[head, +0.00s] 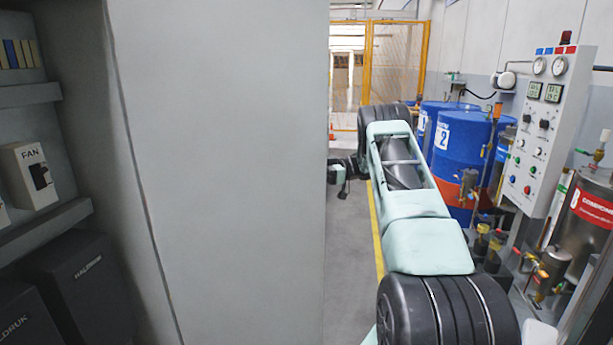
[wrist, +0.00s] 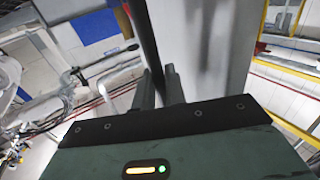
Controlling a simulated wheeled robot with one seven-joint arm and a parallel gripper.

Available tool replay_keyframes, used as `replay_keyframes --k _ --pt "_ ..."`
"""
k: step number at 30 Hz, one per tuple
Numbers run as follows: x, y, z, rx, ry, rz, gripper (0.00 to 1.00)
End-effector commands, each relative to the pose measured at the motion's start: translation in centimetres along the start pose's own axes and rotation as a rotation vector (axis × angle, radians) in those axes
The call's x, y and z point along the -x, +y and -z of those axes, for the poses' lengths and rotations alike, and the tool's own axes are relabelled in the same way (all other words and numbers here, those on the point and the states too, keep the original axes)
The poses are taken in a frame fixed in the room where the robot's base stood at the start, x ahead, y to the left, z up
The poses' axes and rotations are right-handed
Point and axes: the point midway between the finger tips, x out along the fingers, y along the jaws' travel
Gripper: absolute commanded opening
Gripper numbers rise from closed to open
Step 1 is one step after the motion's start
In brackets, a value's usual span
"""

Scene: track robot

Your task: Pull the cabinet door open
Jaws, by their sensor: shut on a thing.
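The cabinet door (head: 225,170) is a large pale grey panel in the middle of the head view. It stands swung open, with the cabinet's inside showing to its left. My arm runs along the door's right side, and my gripper (head: 338,172) is at its far edge, partly hidden behind it. In the wrist view my gripper (wrist: 160,84) has its two dark fingers close around the lower part of a dark bar handle (wrist: 144,38). The door also shows there as a pale upright panel (wrist: 205,45). The fingers are shut on the handle.
Inside the cabinet are a FAN switch box (head: 31,172) on a shelf and dark boxes (head: 88,285) below. On the right stand blue drums (head: 460,145), a control panel (head: 548,125) and pipework. Grey floor (head: 348,260) shows between door and arm. A yellow mesh gate (head: 395,65) is behind.

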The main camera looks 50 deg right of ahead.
Motion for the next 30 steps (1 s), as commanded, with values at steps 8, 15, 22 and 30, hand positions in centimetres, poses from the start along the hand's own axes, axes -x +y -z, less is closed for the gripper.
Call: replay_keyframes --k 8,15,22,30 --pt "-0.2 0.0 0.1 0.001 0.002 0.003 0.17" --pt "0.1 0.0 0.0 0.001 0.001 0.0 0.17" --pt "3.3 0.0 -0.3 0.002 -0.001 -0.003 0.17" --pt "9.2 0.0 -0.2 0.005 0.004 -0.003 0.17"
